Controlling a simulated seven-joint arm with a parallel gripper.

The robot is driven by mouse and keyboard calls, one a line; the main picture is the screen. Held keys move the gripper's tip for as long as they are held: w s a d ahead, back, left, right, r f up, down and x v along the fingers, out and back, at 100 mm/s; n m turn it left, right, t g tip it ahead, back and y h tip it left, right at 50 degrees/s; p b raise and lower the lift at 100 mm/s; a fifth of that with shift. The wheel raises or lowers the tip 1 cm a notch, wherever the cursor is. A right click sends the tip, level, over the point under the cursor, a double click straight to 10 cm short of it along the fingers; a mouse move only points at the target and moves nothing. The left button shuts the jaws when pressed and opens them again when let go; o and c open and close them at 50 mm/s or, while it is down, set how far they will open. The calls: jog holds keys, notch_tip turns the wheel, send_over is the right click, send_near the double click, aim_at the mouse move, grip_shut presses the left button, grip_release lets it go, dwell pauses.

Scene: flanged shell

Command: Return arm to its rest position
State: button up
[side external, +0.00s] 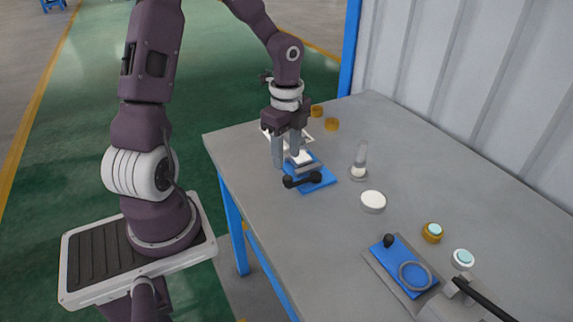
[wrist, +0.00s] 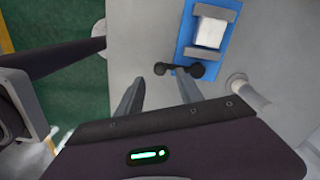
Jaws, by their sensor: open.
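Beside the fingers is a blue plate (side external: 322,184) with a grey fixture and a black-knobbed handle (side external: 302,181). The wrist view shows a white block (wrist: 211,32) in the fixture on the blue plate (wrist: 186,48). A pale, upright flanged piece (side external: 360,160) stands on the table to the right, apart from my gripper.
A corrugated wall (side external: 470,90) and blue post (side external: 349,50) stand behind.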

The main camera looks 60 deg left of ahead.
jog(key=shift+r, duration=0.15)
jog(key=shift+d+r, duration=0.1)
jog(key=shift+r, duration=0.2)
jog(key=s+d+r+n+t, duration=0.5)
jog(key=s+d+r+n, duration=0.8)
jog(key=r, duration=0.3)
jog(key=shift+s+d+r+n+t, duration=0.3)
jog(key=shift+s+d, duration=0.15)
jog(key=shift+s, duration=0.45)
